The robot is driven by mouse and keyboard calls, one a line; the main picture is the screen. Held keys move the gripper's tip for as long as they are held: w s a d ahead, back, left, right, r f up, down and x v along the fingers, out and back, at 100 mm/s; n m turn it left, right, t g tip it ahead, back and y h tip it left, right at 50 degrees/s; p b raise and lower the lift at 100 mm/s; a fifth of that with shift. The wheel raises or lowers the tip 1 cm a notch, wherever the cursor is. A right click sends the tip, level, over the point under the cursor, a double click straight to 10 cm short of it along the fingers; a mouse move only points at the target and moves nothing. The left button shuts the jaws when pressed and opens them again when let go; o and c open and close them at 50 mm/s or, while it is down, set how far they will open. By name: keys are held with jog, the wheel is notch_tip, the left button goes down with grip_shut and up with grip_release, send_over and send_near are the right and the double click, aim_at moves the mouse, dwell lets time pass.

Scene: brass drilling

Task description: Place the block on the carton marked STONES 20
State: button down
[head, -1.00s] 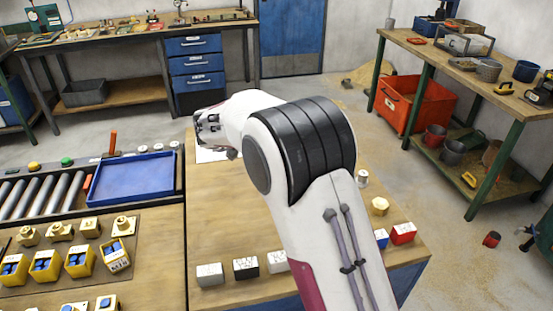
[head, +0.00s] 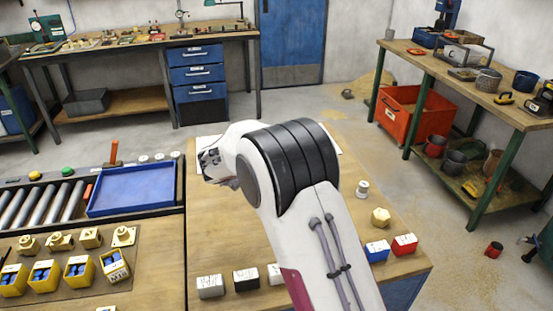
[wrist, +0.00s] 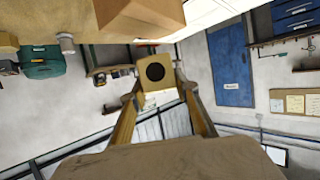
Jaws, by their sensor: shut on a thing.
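In the wrist view my gripper (wrist: 160,108) is shut on a pale block (wrist: 155,72) with a round dark hole in its near face. The block sits between the fingertips, up off any surface that I can make out. In the head view my arm's wrist is over the far left part of the wooden bench (head: 225,235); the fingers and block cannot be made out there. Along the bench's front stand small cartons: grey (head: 210,286), black (head: 246,279), white (head: 274,273), blue (head: 377,250) and red (head: 404,244). Their markings are too small to read.
A blue tray (head: 132,189) lies beside rollers (head: 45,205) at left. Yellow bins (head: 78,270) with blue contents stand in front of it. A hexagonal brass-coloured piece (head: 380,217) and a white spool (head: 362,188) are at the bench's right. My arm crosses the bench's middle.

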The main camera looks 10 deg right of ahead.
jog(key=shift+f, duration=1.75)
jog(key=shift+f, duration=0.1)
jog(key=c, duration=1.5)
grip_release()
jog(key=shift+f, duration=0.1)
jog(key=shift+r, duration=0.2)
jog(key=v, duration=1.2)
